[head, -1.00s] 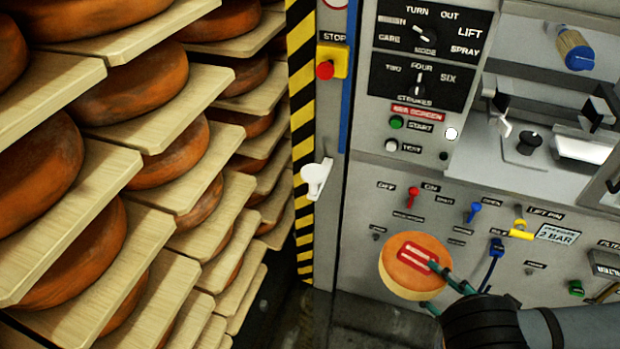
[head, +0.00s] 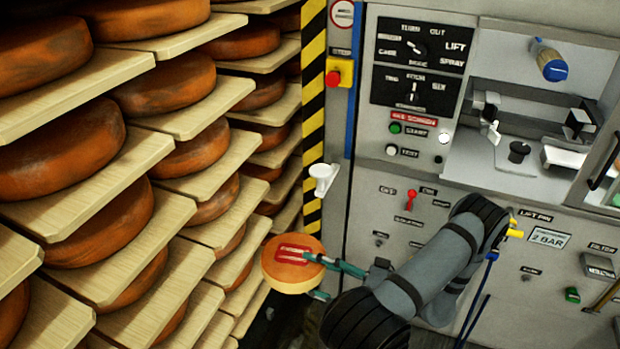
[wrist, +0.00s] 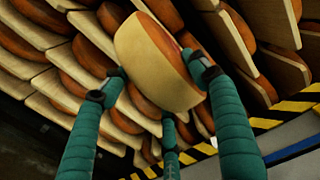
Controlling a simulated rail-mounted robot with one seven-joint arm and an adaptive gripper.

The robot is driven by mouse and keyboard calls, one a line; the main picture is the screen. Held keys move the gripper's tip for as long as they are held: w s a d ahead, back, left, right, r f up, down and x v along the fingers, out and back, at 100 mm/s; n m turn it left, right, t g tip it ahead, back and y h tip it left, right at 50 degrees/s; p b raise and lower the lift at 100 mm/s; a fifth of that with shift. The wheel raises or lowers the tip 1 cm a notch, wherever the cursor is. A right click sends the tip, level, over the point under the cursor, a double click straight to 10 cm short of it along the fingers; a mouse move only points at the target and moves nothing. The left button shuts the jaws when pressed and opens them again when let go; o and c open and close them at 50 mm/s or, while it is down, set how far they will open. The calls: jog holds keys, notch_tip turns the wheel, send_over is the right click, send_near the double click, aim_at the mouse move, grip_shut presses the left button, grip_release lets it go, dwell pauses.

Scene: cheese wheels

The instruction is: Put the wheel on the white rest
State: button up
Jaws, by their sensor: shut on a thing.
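The small cheese wheel (head: 290,277) has an orange top, a pale side and a red label with white stripes. My gripper (head: 314,276) is shut on it, from its right side in the head view. The wheel is off the shelves, in front of their lower right part. In the wrist view the teal fingers of my gripper (wrist: 160,80) grip the wheel (wrist: 150,62), with its pale side towards the camera. A white bracket (head: 323,178), perhaps the white rest, is on the striped post above the wheel. A white block (head: 563,157) sits in the machine's recess.
Wooden shelves (head: 150,160) full of large brown cheese wheels (head: 65,155) fill the left. A yellow-black striped post (head: 312,130) stands between them and the grey machine panel (head: 380,215), which has knobs and switches. A red stop button (head: 333,78) is above the bracket.

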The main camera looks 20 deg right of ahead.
jog(key=w+d+r+m+t+h+b, duration=0.25)
jog(key=w+d, duration=0.25)
jog(key=w, duration=0.3)
jog(key=w+d+r+m+t+h+b, duration=0.1)
jog(key=w+d+h+b, duration=0.1)
jog(key=w+d+b, duration=0.4)
jog(key=w+d+r+m+t+h+p, duration=0.1)
jog(key=w+d+r+m+h, duration=0.25)
jog(key=d+r+h, duration=0.2)
jog(key=w+d+r+m+t+h, duration=0.1)
jog(key=w+d+r+m+h, duration=0.3)
jog(key=d+r, duration=0.3)
jog(key=h+p, duration=0.2)
send_over(327, 173)
jog(key=s+a, duration=0.1)
jog(key=s, duration=0.2)
notch_tip(327, 173, down, 6)
jog(key=f, duration=0.4)
jog(key=shift+w+a+f, duration=0.15)
jog(key=shift+w+f, duration=0.1)
jog(key=shift+b, duration=0.35)
